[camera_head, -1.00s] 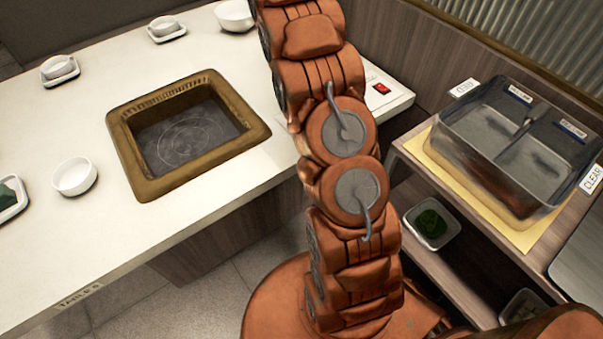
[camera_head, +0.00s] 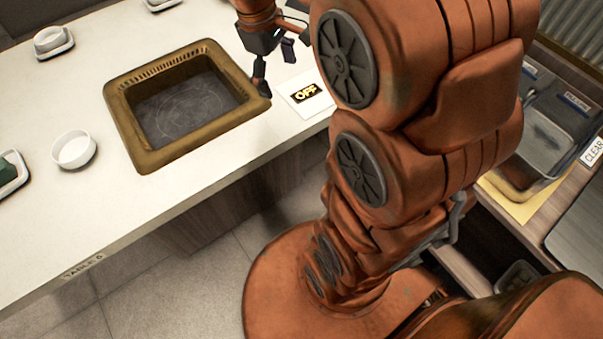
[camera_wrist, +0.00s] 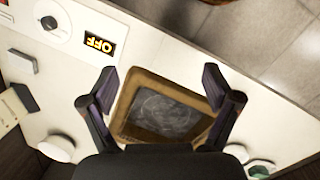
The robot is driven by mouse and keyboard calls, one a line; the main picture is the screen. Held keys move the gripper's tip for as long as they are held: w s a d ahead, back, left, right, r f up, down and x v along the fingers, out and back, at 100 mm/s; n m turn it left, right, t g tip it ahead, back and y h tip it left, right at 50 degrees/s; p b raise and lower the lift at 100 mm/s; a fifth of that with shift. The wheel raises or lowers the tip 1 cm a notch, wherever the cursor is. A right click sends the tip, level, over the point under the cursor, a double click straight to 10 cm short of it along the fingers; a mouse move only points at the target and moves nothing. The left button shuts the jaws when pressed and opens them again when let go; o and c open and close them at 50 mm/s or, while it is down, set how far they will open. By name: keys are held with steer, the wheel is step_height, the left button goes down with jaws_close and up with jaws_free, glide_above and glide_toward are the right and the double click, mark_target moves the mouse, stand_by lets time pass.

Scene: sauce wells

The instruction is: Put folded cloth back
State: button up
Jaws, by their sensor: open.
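A dark green item that may be the folded cloth (camera_head: 12,170) lies on a small white tray (camera_head: 16,188) at the left picture edge in the head view, partly cut off. A green patch on a white dish also shows at the bottom right of the wrist view (camera_wrist: 259,171). My gripper (camera_head: 274,68) is over the counter, by the right corner of the brown-framed well, far from the green item. In the wrist view my gripper (camera_wrist: 160,76) has its fingers spread wide, with nothing between them but the well's frame below.
The brown-framed well (camera_head: 130,150) is set in the white counter (camera_head: 60,220). A white bowl (camera_head: 74,150) stands left of it. A card reading OFF (camera_head: 306,93) lies right of it. A metal sink-like bin (camera_head: 545,140) stands on the right shelf. The counter's front strip is clear.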

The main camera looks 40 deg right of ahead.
steer(key=s+a+f+m, duration=0.1)
steer(key=s+a, duration=0.2)
steer(key=s, duration=0.3)
steer(key=s+a+f+m+y, duration=0.1)
steer(key=s+a+f+m, duration=0.1)
steer(key=s, duration=0.5)
steer(key=s+a+f+m+g, duration=0.1)
steer(key=s+a+m, duration=0.1)
steer(key=s+a, duration=0.2)
steer(key=s, duration=0.3)
steer(key=shift+f+y, duration=0.35)
steer(key=shift+y, duration=0.05)
steer(key=shift+a, duration=0.1)
step_height(320, 180, up, 4)
steer(key=p, duration=0.3)
steer(key=shift+f, duration=0.25)
